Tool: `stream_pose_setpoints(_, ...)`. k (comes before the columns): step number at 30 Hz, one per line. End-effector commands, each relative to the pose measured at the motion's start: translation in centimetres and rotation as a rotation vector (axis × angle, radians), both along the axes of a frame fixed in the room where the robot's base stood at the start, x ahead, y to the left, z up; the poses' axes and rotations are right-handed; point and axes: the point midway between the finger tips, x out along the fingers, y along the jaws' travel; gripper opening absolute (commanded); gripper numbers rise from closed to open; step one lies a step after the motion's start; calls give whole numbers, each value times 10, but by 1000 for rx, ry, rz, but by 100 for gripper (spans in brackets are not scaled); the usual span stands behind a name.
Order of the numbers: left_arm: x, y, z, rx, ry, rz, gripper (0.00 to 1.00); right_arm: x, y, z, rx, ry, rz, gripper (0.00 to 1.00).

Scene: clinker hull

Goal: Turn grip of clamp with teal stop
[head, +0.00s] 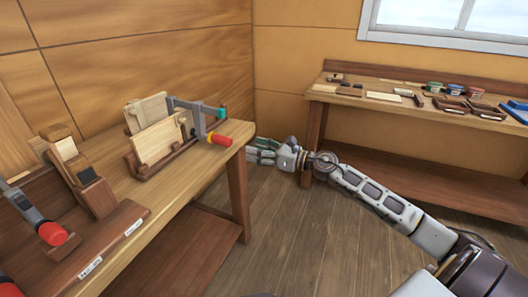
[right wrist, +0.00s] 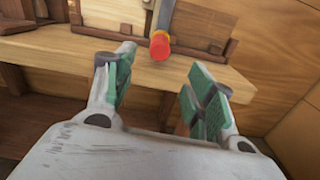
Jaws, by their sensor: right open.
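The clamp with the teal stop (head: 221,112) is fixed on a rack of upright wooden boards at the far end of the left bench. Its grey bar runs out to the right, and its red grip (head: 220,139) hangs over the bench's end. The grip also shows in the right wrist view (right wrist: 159,47), ahead of and between my right fingertips. My right gripper (head: 253,151) is open and empty, off the bench's end, to the right of and slightly below the grip, not touching it. My left gripper is not in view.
The left bench (head: 160,199) also holds another clamp with a red grip (head: 52,233), wooden blocks and a labelled wooden strip (head: 110,246). A second bench (head: 390,101) with several small tools and containers stands along the back wall. Open floor (head: 310,245) lies between the benches.

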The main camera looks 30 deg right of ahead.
Motion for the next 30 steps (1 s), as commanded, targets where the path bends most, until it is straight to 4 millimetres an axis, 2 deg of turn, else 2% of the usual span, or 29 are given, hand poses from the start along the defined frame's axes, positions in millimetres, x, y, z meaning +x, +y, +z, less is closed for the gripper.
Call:
stream_pose_setpoints(12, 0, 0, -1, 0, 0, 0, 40, -15, -11, 0, 0, 1, 0, 55)
stream_pose_setpoints(30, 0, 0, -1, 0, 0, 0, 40, -17, -13, 0, -1, -1, 0, 55)
